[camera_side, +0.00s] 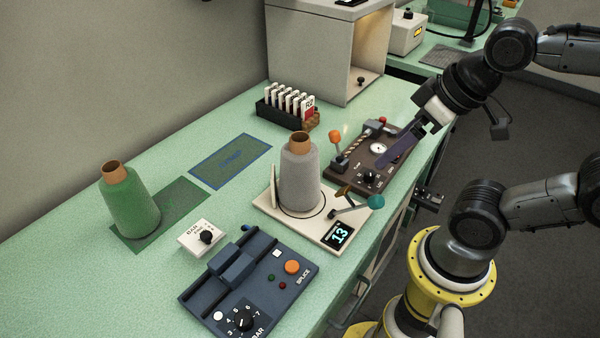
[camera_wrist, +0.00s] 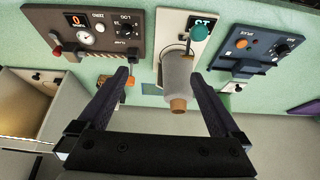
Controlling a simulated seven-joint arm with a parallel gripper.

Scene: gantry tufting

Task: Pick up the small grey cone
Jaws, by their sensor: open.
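The grey cone (camera_side: 299,178) of yarn, with a copper-brown tip, stands upright on a cream scale (camera_side: 268,207) with a display reading 13. My gripper (camera_side: 386,158) is open and empty. In the side view it hangs to the right of the cone, over the dark brown panel, and is apart from the cone. In the wrist view the cone (camera_wrist: 178,76) shows between the two fingers (camera_wrist: 160,76), closer to the right finger, with its brown tip toward the camera. A green cone (camera_side: 133,205) stands upright on a dark green mat at the left.
A teal-knobbed lever (camera_side: 376,201) stands at the scale's right. The brown panel (camera_side: 365,172) with an orange-knobbed lever lies behind it. A blue splicer box (camera_side: 250,280) is in front. A card rack (camera_side: 288,108) stands behind. A blue-outlined mat (camera_side: 231,160) is empty.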

